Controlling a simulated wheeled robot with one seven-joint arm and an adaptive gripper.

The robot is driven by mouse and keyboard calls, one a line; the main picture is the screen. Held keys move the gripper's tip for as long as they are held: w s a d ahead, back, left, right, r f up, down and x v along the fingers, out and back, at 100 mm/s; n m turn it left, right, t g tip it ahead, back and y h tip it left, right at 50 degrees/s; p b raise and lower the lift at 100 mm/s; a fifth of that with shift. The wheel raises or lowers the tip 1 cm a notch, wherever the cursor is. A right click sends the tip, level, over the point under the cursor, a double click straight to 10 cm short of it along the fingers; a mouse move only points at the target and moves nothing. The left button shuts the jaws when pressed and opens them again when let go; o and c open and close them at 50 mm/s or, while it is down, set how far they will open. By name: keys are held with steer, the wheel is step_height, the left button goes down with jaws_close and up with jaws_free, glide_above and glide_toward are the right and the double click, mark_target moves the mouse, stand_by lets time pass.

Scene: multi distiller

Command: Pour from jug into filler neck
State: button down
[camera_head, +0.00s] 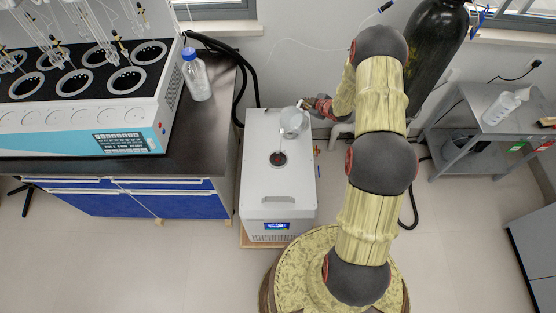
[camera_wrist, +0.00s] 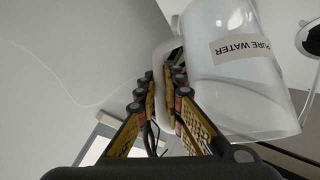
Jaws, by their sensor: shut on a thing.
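The clear jug (camera_head: 293,122) is held above the back part of the white chiller box. Its "PURE WATER" label shows upside down in the wrist view, where the jug (camera_wrist: 232,85) fills the right half. My gripper (camera_head: 308,104) is shut on the jug's handle; in the wrist view its fingers (camera_wrist: 165,92) close around the handle. The filler neck (camera_head: 278,159) is a dark round opening in the box top, a little in front of the jug. Part of its ring (camera_wrist: 312,38) shows at the wrist view's right edge. A thin pale line runs between jug and neck; I cannot tell what it is.
The white chiller box (camera_head: 260,190) stands on the floor beside a dark-topped bench (camera_head: 205,125). The bench holds a multi-position distiller (camera_head: 80,110) and a blue-capped bottle (camera_head: 196,76). A black gas cylinder (camera_head: 430,50) and a grey side table (camera_head: 485,115) stand to the right.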

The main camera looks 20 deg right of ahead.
steer(key=shift+s+a+r+n+t+h+b, duration=0.3)
steer(key=shift+a+r+b, duration=0.1)
steer(key=shift+b, duration=1)
steer(key=shift+s+a+r+n+t+h+b, duration=0.15)
steer(key=shift+a+r+n+t+h+b, duration=0.2)
steer(key=shift+b, duration=1)
stand_by(0.9)
steer(key=shift+s+a+f+n+t+h+b, duration=0.35)
steer(key=shift+a+f+n+t+b, duration=0.15)
steer(key=shift+b, duration=1.6)
stand_by(2.2)
